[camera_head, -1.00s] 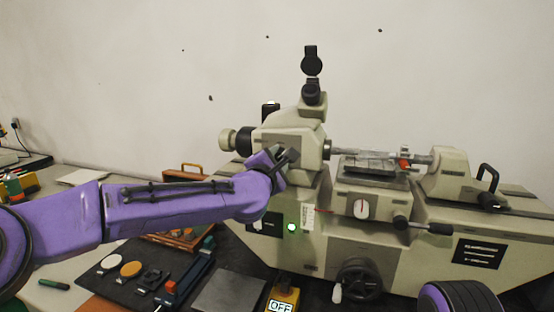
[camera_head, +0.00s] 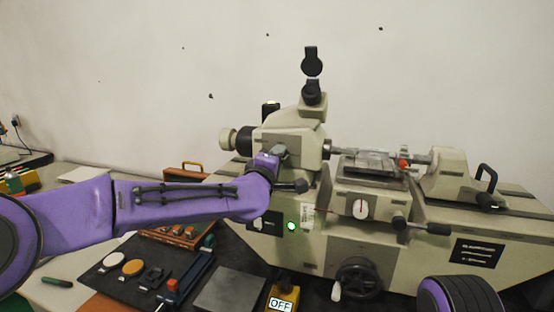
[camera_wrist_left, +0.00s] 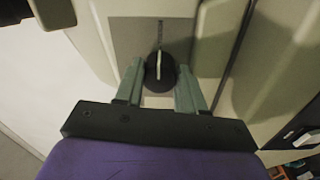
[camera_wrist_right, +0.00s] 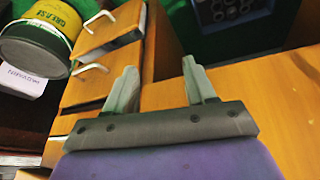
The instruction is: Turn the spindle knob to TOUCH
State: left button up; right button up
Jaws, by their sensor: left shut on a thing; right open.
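The spindle knob (camera_wrist_left: 161,72) is a dark round knob with a pale pointer bar, on a grey plate (camera_wrist_left: 126,38) of the beige machine. The left wrist view shows my left gripper (camera_wrist_left: 159,84) with a finger on each side of the knob, shut on it. The pointer lies roughly along the picture's vertical; the plate's lettering is too small to read. In the head view my left gripper (camera_head: 279,152) is at the machine's headstock (camera_head: 303,130), and the knob is mostly hidden there. My right gripper (camera_wrist_right: 160,72) is open and empty, above wooden furniture.
A black ball-ended lever (camera_head: 300,186) sticks out just below my left gripper. A lit green lamp (camera_head: 292,226) and a yellow OFF box (camera_head: 283,297) are lower down. A dark mat (camera_head: 112,280) with parts lies front left. Wooden drawers (camera_wrist_right: 108,75) and a grease tin (camera_wrist_right: 40,38) are near my right gripper.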

dwell(0.6)
pick_arm(q)
jog(key=o, duration=1.1)
jog(key=shift+c, duration=0.2)
jog(key=shift+f, duration=0.15)
jog(key=shift+f, duration=0.1)
